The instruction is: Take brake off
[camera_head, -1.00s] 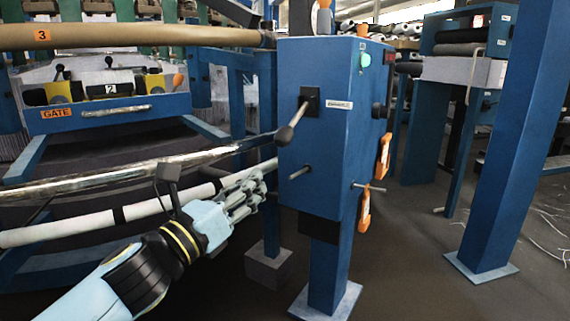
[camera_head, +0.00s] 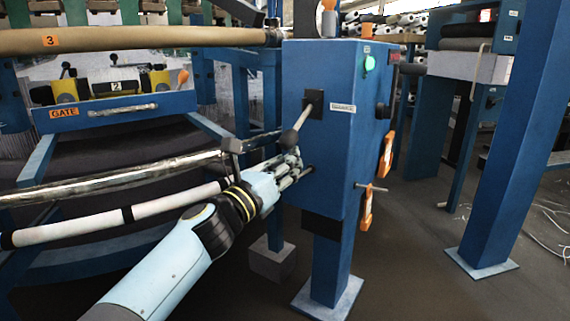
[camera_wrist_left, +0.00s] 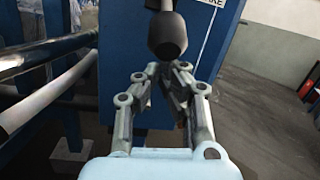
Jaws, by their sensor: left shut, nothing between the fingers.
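The brake lever (camera_head: 301,121) is a metal rod with a dark rounded knob, on a black plate on the front of the blue box (camera_head: 330,165). It tilts down to the left. My left gripper (camera_head: 296,163) is just below the knob, fingers shut and empty. In the left wrist view the knob (camera_wrist_left: 167,38) hangs large just above my fingertips (camera_wrist_left: 178,103), with a partly cut-off label (camera_wrist_left: 212,3) behind. Whether the fingers touch the knob, I cannot tell. My right gripper is not in view.
A shiny metal bar (camera_head: 120,180) and a white roller (camera_head: 175,203) run left of the box. Orange handles (camera_head: 386,158) hang on its right side. Open floor lies to the right.

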